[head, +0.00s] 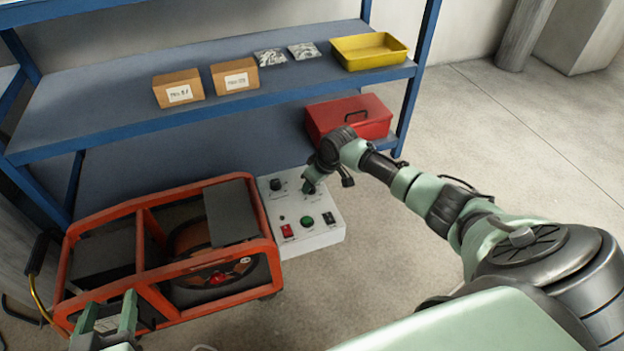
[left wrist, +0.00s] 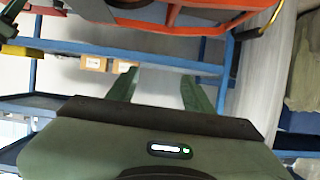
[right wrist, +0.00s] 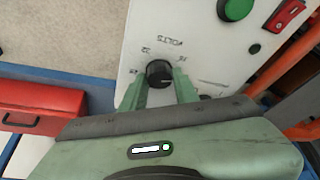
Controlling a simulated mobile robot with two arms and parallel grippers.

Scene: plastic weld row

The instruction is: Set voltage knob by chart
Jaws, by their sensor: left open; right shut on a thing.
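The white control panel (head: 318,238) stands on the floor beside the orange-framed machine. Its black voltage knob (right wrist: 158,73), marked VOLTS with small numbers around it, shows in the right wrist view. My right gripper (head: 309,188) is at this knob from above. In the right wrist view the right gripper (right wrist: 158,88) has one finger on each side of the knob and is shut on it. The knob's pointer is too small to read. My left gripper (head: 106,318) is open and empty at the lower left; the left wrist view shows its spread fingers (left wrist: 160,86). I cannot make out a chart.
A second black knob (head: 276,184), a green button (head: 307,222) and a red switch (head: 287,230) are on the panel. The orange-framed machine (head: 151,238) is close left. A blue shelf (head: 110,107) behind holds boxes and a yellow tray (head: 369,51); a red toolbox (head: 350,118) sits below.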

